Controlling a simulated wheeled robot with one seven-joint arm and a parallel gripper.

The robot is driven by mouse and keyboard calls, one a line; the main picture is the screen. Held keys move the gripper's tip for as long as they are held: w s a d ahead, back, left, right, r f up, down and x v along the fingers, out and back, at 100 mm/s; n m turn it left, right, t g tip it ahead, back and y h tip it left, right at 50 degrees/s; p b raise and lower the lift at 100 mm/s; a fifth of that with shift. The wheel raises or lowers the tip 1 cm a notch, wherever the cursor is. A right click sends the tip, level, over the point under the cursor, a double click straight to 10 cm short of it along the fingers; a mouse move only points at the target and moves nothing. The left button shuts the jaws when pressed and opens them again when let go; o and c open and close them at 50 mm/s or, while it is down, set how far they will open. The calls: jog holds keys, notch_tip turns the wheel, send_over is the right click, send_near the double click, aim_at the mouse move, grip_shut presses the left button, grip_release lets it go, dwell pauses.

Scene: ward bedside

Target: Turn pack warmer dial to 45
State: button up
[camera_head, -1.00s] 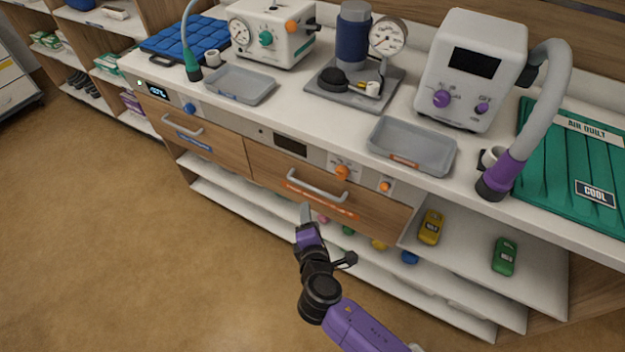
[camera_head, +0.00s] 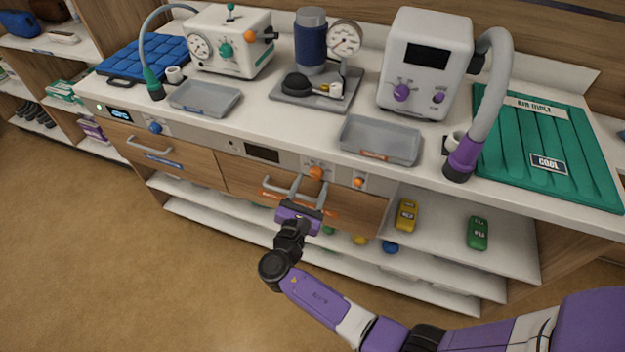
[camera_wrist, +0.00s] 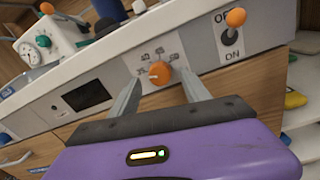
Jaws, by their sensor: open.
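An orange dial (camera_head: 316,172) with marks around it sits on the grey front panel above the right drawer. In the wrist view the orange dial (camera_wrist: 159,72) lies between and just beyond my two fingertips. My purple gripper (camera_head: 309,184) is in front of the drawer, just below the dial. In the wrist view my gripper (camera_wrist: 161,82) is open, its fingers on either side of the dial with nothing held. Contact with the dial does not show.
Right of the dial is an orange-tipped ON/OFF switch (camera_wrist: 234,25); left is a dark display (camera_wrist: 87,95). The drawer handle (camera_head: 279,193) sticks out below the panel. A blue knob (camera_head: 155,128) is on the left panel. The grey tray (camera_head: 380,158) stands on the counter above.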

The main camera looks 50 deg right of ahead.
jog(key=shift+x, duration=0.95)
jog(key=shift+c, duration=0.4)
grip_shut()
